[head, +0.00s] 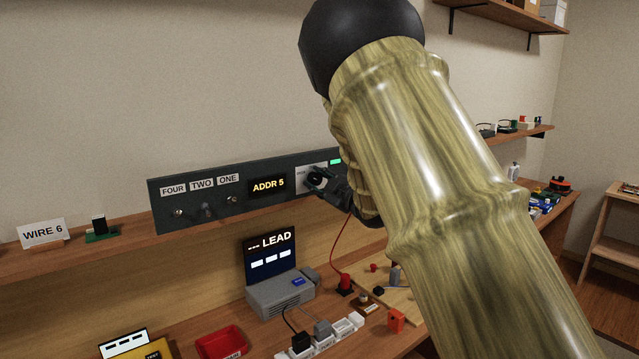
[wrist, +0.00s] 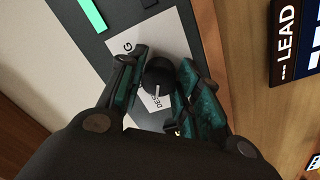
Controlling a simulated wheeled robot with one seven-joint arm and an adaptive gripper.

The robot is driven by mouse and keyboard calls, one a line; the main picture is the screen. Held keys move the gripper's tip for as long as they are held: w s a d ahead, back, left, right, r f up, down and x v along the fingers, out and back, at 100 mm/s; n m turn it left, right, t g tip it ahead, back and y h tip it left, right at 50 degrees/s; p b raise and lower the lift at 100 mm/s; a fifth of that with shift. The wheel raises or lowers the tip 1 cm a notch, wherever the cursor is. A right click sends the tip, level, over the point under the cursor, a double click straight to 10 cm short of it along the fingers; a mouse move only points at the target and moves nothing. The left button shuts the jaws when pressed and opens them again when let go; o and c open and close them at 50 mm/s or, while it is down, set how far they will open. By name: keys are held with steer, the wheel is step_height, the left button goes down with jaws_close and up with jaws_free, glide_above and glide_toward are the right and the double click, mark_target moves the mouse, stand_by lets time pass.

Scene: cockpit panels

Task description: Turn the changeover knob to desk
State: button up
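The changeover knob (wrist: 158,78) is a round black knob with a white pointer line, on a white label plate (wrist: 174,34) of the dark panel. In the wrist view its pointer lies toward the partly covered letters "DES". In the head view the knob (head: 317,179) shows at the panel's right part. My gripper (wrist: 162,66) has one finger on each side of the knob, very close to it. I cannot tell whether both fingers press on it. The gripper (head: 328,184) is partly hidden behind my arm in the head view.
The panel (head: 165,213) also carries several toggle switches and an "ADDR 5" display (head: 268,185). A green light (head: 335,161) is near the knob. A shelf edge runs along the wall.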

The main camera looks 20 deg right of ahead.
steer(key=o, duration=0.3)
steer(key=v, duration=1.2)
stand_by(0.3)
